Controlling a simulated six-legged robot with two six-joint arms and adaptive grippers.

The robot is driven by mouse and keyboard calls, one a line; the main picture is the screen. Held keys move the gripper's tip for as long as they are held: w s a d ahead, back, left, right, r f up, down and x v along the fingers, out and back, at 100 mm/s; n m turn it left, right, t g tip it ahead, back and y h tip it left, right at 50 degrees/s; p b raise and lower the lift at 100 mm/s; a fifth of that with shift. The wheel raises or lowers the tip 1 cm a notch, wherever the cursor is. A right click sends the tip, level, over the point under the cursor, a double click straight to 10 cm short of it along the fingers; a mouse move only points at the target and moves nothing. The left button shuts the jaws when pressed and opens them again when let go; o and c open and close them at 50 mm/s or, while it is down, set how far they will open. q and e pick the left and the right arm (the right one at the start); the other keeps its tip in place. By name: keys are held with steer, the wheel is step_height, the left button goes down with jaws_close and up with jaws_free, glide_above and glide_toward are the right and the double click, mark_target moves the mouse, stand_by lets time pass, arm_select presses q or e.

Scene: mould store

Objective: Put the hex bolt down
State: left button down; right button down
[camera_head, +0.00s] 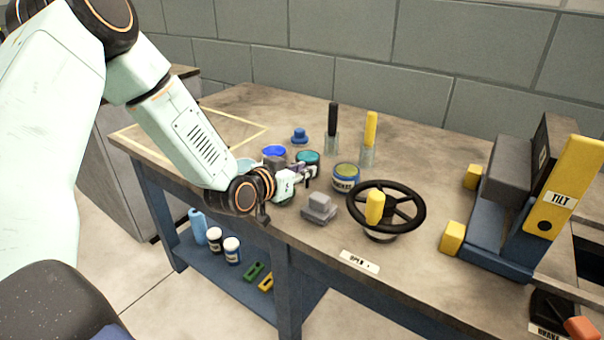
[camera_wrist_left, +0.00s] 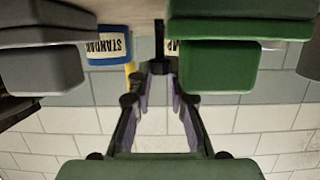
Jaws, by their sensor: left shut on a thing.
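My left gripper (camera_head: 307,174) reaches in from the left, low over the workbench among the tins, and is shut. The left wrist view shows its two fingers (camera_wrist_left: 159,72) closing on a small dark piece, the hex bolt (camera_wrist_left: 158,54). The bolt is mostly hidden by the fingers, and its head cannot be made out. Whether it touches the bench top is not clear. A grey stepped block (camera_head: 319,207) stands just right of the gripper, and a green block (camera_wrist_left: 215,65) is close beside the fingers in the wrist view. My right gripper is not in view.
A black handwheel (camera_head: 420,208) and a tilt fixture (camera_head: 560,200) stand right. A taped-off area (camera_head: 225,125) at the left looks clear.

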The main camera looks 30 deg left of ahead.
arm_select(q)
steer(key=shift+s, duration=0.15)
steer(key=c, duration=1.3)
jaws_free()
steer(key=shift+f, duration=0.15)
steer(key=shift+c, duration=0.2)
steer(key=shift+o, duration=0.4)
